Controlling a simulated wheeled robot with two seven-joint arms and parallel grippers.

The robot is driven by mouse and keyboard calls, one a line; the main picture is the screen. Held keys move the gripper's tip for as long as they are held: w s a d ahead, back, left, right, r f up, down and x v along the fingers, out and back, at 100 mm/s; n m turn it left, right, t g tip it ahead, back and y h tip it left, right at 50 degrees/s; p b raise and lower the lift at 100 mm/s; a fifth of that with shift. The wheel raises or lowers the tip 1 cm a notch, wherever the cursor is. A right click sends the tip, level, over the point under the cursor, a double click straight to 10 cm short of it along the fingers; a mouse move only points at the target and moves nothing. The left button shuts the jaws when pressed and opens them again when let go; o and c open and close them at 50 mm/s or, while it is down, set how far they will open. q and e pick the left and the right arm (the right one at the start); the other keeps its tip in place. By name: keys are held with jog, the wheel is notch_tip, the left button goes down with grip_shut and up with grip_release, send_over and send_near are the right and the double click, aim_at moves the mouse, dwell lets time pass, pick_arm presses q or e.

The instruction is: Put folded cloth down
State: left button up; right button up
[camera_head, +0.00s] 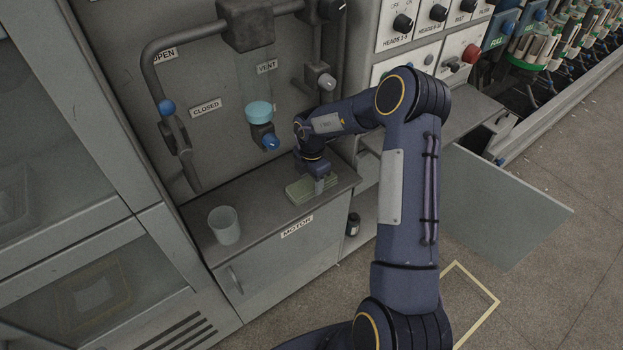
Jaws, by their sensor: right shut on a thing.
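The folded cloth (300,192) is a flat green pad at the top of the grey cabinet (255,205) labelled MOTOR. My right gripper (322,186) points down at the cloth's right part and is shut on it. The cloth looks level and is at or just above the cabinet top; I cannot tell if it rests fully on it. The fingertips are small and partly hidden by the cloth. My left gripper is not in view.
A clear cup (224,225) stands on the cabinet top to the left of the cloth. Pipes with blue knobs and a turquoise-filled glass (258,111) are behind. An open door panel (500,205) juts out at the right. The cabinet top between cup and cloth is clear.

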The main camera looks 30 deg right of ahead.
aim_at(312, 182)
jog(key=shift+f, duration=0.1)
jog(key=o, duration=1)
jog(key=shift+c, duration=0.2)
notch_tip(312, 182, up, 12)
